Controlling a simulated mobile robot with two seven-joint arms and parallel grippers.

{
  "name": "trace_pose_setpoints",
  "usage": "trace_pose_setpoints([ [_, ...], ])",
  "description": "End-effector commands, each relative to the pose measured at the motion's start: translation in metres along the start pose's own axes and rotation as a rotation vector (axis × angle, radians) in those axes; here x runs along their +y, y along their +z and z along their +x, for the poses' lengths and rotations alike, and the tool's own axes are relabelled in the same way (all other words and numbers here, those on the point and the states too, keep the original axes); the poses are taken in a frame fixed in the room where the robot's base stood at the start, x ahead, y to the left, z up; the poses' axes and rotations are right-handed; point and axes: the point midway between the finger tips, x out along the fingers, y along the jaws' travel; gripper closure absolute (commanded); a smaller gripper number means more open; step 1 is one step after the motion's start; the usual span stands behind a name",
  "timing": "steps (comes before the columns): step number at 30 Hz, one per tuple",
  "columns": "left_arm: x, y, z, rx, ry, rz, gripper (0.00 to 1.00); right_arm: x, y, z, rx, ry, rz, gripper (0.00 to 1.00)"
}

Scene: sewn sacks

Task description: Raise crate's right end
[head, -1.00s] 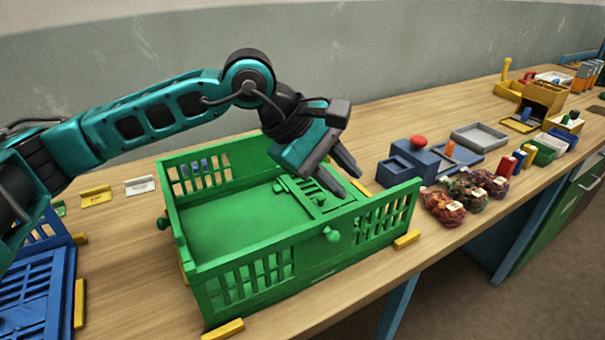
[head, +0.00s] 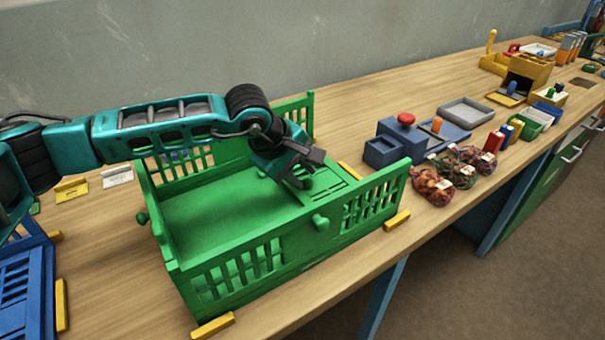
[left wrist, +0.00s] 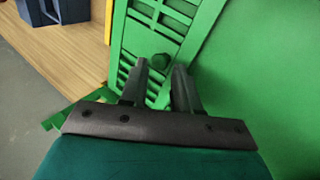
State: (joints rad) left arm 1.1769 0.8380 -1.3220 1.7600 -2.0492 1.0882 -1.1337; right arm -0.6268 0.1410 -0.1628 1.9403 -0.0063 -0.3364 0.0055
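The green crate (head: 215,275) stands on the bench with its near, far and left walls upright. Its slatted right end (head: 328,186) lies folded down flat inside, at the right part of the crate. My left gripper (head: 300,180) reaches in from the left, low over this panel. In the left wrist view the panel's slats (left wrist: 178,18) and a round green knob (left wrist: 160,61) show. The two fingers (left wrist: 160,75) are apart, with the knob between and just beyond their tips. I cannot tell if they touch it. My right gripper is not in view.
A blue crate (head: 25,290) stands at the left. Right of the green crate are a blue box with a red button (head: 405,120) and several net sacks (head: 432,187). Yellow blocks (head: 397,221) sit at the crate's corners. The wall is behind.

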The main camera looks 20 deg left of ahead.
Motion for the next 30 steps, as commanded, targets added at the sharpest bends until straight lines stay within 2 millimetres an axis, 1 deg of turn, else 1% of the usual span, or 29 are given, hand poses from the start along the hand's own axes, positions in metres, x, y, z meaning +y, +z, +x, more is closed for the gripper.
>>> trace_pose_setpoints([
  [1, 0.0, 0.001, 0.006, -0.001, -0.001, 0.0, 0.69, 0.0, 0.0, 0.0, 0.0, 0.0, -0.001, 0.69],
  [3, 0.0, 0.0, 0.011, 0.0, 0.0, 0.0, 0.69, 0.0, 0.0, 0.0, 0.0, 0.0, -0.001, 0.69],
  [6, 0.0, 0.0, 0.015, 0.0, 0.0, 0.001, 0.69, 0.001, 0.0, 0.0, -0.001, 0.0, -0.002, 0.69],
  [14, 0.0, 0.0, 0.017, 0.0, 0.0, 0.0, 0.69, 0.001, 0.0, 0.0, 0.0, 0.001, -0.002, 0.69],
  [24, 0.0, 0.0, 0.016, 0.0, 0.0, 0.0, 1.0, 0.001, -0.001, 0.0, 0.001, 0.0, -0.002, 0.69],
  [30, 0.0, 0.0, 0.016, 0.0, 0.0, -0.001, 1.0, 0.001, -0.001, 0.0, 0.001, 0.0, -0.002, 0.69],
])
